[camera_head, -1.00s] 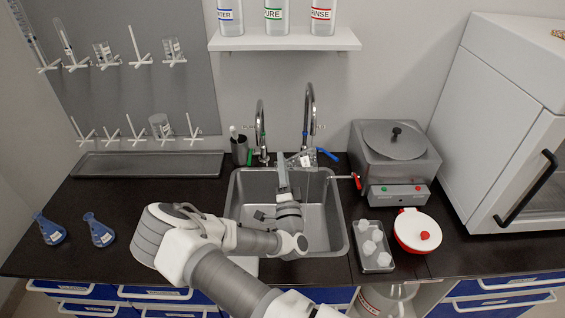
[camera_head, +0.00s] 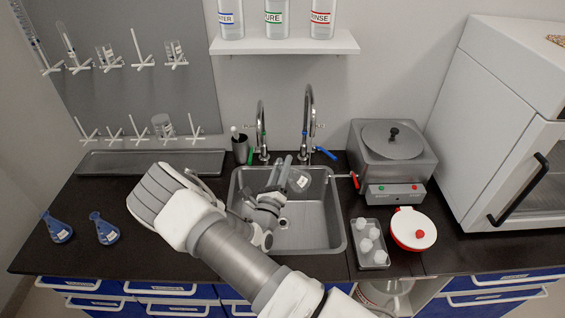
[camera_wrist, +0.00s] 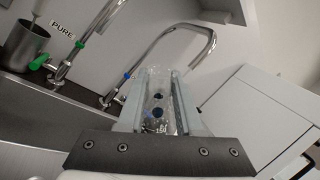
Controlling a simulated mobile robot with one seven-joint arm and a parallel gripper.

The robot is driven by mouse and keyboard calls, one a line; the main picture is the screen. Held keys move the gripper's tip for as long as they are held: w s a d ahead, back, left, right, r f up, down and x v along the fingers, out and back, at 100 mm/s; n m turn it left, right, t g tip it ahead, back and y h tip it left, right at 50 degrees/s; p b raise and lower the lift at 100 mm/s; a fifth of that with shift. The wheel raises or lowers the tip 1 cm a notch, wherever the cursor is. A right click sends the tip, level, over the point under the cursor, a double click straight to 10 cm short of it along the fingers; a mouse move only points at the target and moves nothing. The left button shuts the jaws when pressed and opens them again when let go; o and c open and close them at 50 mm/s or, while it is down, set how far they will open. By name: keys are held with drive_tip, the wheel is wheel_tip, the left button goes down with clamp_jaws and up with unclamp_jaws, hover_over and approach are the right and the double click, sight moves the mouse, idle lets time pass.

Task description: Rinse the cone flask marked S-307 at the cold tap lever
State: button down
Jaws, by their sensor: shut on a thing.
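My gripper (camera_head: 281,176) is over the sink and shut on a clear cone flask (camera_head: 301,180). The flask has a white label, too small to read. In the wrist view the clear flask (camera_wrist: 156,100) sits between the two fingers, below and in front of the curved tap. The right-hand tap (camera_head: 307,110) has a blue lever (camera_head: 327,153), which I take for the cold one. The flask is lower than that lever and to its left, apart from it. No water stream can be made out.
The sink (camera_head: 338,225) is otherwise open. A left tap (camera_head: 261,130) has a green lever (camera_head: 251,155). A drying tray (camera_head: 150,163) lies at the back.

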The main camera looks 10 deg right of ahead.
drive_tip(key=m+g, duration=0.1)
drive_tip(key=m, duration=0.2)
drive_tip(key=shift+r+g+h+p, duration=0.1)
drive_tip(key=shift+g+h+p, duration=0.2)
drive_tip(key=shift+h+p, duration=0.1)
drive_tip(key=m+g+p, duration=0.1)
drive_tip(key=m, duration=0.2)
drive_tip(key=shift+r+m, duration=0.15)
drive_tip(key=shift+m, duration=0.25)
drive_tip(key=shift+m+g+y, duration=0.3)
drive_tip(key=shift+m+g, duration=0.2)
drive_tip(key=shift+m, duration=0.5)
drive_tip(key=shift+f, duration=0.2)
